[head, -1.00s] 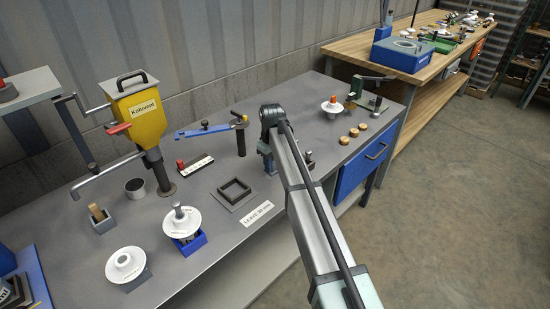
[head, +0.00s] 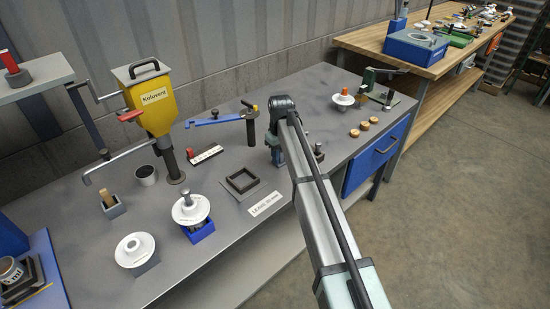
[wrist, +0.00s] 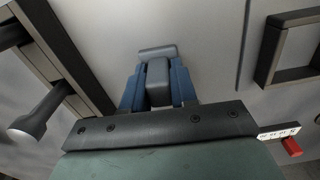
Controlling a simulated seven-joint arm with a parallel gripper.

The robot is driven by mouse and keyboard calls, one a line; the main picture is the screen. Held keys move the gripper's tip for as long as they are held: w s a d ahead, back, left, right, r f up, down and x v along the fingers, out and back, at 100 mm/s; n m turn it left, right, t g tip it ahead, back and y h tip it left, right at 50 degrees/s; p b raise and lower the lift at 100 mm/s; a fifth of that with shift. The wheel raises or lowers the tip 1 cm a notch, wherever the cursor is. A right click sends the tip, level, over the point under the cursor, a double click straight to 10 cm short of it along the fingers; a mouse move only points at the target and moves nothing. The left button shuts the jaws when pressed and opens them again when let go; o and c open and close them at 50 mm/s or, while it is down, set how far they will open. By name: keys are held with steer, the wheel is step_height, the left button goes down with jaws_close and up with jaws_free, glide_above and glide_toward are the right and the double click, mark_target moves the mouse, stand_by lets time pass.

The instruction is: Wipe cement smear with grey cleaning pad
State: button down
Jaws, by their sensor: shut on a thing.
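In the wrist view, my gripper (wrist: 157,88) has blue fingers closed on the grey cleaning pad (wrist: 157,53). The pad shows as a grey block between the fingers with a wider grey piece past their tips. The grey bench top lies beyond it; I cannot tell whether the pad touches it. I cannot make out the cement smear in either view.
A dark square frame (head: 243,181) lies left of my arm on the bench (head: 110,200), near a red-ended white strip (head: 205,154). White discs (head: 190,208) stand front left. A yellow hopper (head: 151,99) stands behind. Copper-coloured discs (head: 364,125) lie to the right.

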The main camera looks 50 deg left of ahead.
steer(key=w, duration=0.2)
steer(key=shift+w, duration=0.3)
step_height(320, 180, up, 8)
stand_by(0.4)
steer(key=shift+s, duration=0.15)
steer(key=w+d+f+m, duration=0.1)
steer(key=w+d+m, duration=0.3)
steer(key=d, duration=2.1)
steer(key=w+d+f+m, duration=0.1)
steer(key=w+d+m, duration=0.4)
steer(key=d, duration=2)
steer(key=w+d+f+m, duration=0.1)
steer(key=w+d+m, duration=0.3)
steer(key=d, duration=2.1)
steer(key=m, duration=0.4)
steer(key=shift+w+f, duration=0.25)
